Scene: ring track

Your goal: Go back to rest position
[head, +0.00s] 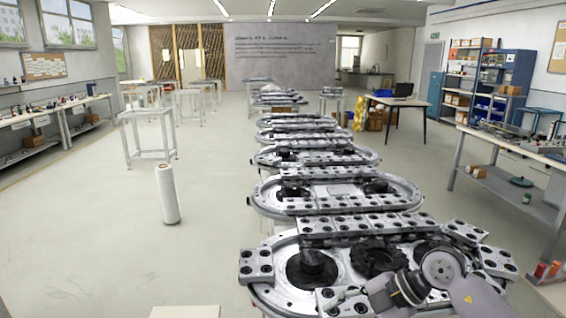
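My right arm comes in at the bottom right, and its gripper (352,298) is low over the front edge of the nearest ring track (262,297). The fingers are small and dark against the metal blocks, so I cannot tell whether they are open, shut or touching a block. My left gripper is not in view. The nearest track is a grey oval plate with dark round hubs (312,268) and metal blocks with holes (256,266) along its rim.
More oval tracks (335,190) run in a row toward the back wall. A white roll (167,194) stands on the floor at left. A workbench (520,150) with shelves is at right. White tables (146,118) stand farther back. The floor at left is largely clear.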

